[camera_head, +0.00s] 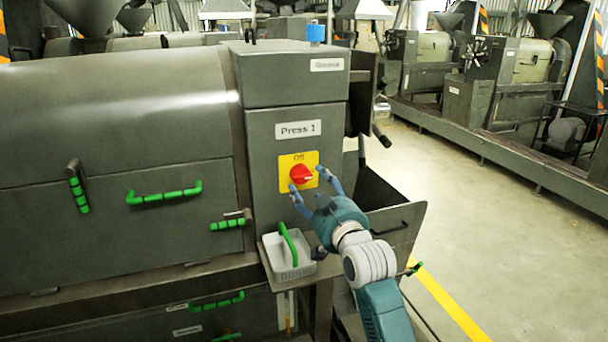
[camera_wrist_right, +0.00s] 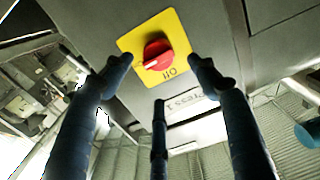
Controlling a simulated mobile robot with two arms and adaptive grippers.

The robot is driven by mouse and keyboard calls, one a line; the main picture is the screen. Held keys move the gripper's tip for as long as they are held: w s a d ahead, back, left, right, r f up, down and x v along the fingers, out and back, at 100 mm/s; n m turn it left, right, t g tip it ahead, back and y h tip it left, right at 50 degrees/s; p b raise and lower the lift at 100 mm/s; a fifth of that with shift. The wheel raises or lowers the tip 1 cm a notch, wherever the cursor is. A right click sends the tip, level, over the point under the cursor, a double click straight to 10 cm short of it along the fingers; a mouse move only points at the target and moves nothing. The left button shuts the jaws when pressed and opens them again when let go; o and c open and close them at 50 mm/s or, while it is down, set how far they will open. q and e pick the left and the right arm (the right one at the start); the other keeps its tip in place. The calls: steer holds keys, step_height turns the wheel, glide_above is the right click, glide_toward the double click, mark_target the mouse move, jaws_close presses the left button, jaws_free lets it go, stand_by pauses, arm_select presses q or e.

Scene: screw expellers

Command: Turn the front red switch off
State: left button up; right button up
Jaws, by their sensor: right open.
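The red switch (camera_head: 300,174) is a round knob on a yellow plate (camera_head: 285,162) marked "Off", on the front of the grey cabinet labelled "Press 1" (camera_head: 298,130). In the right wrist view the red switch (camera_wrist_right: 158,54) appears upside down, between and beyond the fingertips. My right gripper (camera_head: 308,180) is open, with its fingers on either side of the switch. In the wrist view the fingers (camera_wrist_right: 160,72) look apart from the knob, with nothing held. My left gripper is not in view.
Green handles (camera_head: 164,195) stick out from the machine body at left. An open metal chute (camera_head: 395,225) is right of the cabinet. Clear floor (camera_head: 500,220) lies at right.

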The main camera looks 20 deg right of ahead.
mark_target(304, 177)
steer(key=shift+w+a+p, duration=0.15)
steer(key=shift+w+p, duration=0.45)
steer(key=shift+w, duration=2.55)
steer(key=c, duration=1.1)
